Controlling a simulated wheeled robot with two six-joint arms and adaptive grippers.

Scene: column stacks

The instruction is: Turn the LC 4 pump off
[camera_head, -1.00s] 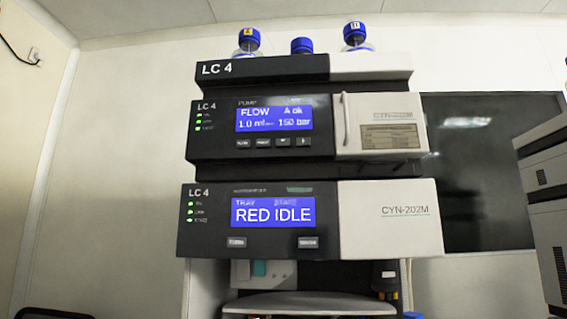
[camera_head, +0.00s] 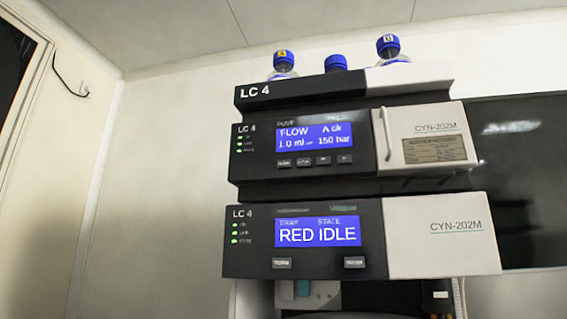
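The LC 4 pump (camera_head: 310,150) is the upper dark module of the stack, right of centre in the head view. Its blue screen (camera_head: 316,136) reads FLOW, A ok, 1.0 ml and 150 bar. A row of several small buttons (camera_head: 314,161) sits below the screen. Green lights (camera_head: 240,144) are lit at its left under the LC 4 label. Neither of my grippers is in view, so their state and any hold are hidden.
Below the pump is another LC 4 module (camera_head: 375,235), its screen reading RED IDLE. Blue-capped bottles (camera_head: 336,64) stand on top. A dark panel (camera_head: 515,180) is at the right. A pale wall (camera_head: 165,150) fills the left, with a door frame at the far left.

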